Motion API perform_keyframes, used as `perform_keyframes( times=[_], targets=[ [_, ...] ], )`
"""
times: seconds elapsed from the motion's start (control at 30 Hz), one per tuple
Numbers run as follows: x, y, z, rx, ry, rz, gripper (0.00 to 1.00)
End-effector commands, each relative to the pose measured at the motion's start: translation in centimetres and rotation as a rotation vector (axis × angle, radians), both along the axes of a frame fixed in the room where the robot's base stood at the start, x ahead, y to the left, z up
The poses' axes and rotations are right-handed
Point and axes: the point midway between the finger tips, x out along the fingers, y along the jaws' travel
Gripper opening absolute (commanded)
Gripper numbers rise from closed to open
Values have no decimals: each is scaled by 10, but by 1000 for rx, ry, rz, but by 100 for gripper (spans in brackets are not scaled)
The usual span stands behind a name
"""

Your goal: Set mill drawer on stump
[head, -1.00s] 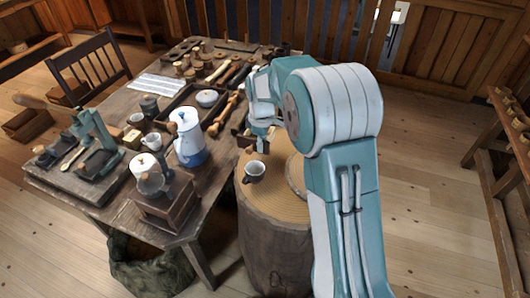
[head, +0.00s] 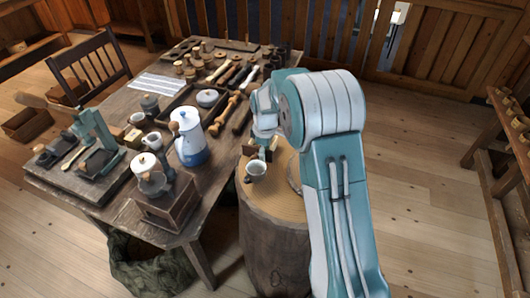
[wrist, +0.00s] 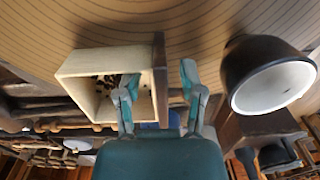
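The mill drawer (wrist: 100,62), a cream box with a dark wooden front and dark grounds inside, is at the stump top (wrist: 200,20) in the wrist view. It seems to rest on the wood. In the head view the drawer (head: 248,150) is small and partly hidden by my gripper (head: 264,147), behind the mug. My gripper (wrist: 158,88) has its fingers apart on either side of the drawer's front, one inside the box and one outside, with gaps visible. The stump (head: 272,205) stands right of the table. The mill (head: 165,205) is on the table's near corner.
A blue-and-white pot (head: 188,140) and several tools crowd the table (head: 115,215).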

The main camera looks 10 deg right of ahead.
Motion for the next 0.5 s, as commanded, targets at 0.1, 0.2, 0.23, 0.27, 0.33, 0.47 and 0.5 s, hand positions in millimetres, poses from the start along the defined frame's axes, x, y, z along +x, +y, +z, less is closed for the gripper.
perform_keyframes(
  times=[0.1,0.2,0.23,0.27,0.33,0.47,0.5],
  targets=[
    [0,0,0,0,0,0,53],
    [0,0,0,0,0,0,53],
    [0,0,0,0,0,0,53],
    [0,0,1,-1,-1,0,53],
    [0,0,5,1,-3,0,53],
    [1,0,24,0,-5,0,53],
    [1,0,33,0,-5,0,53]
  ],
)
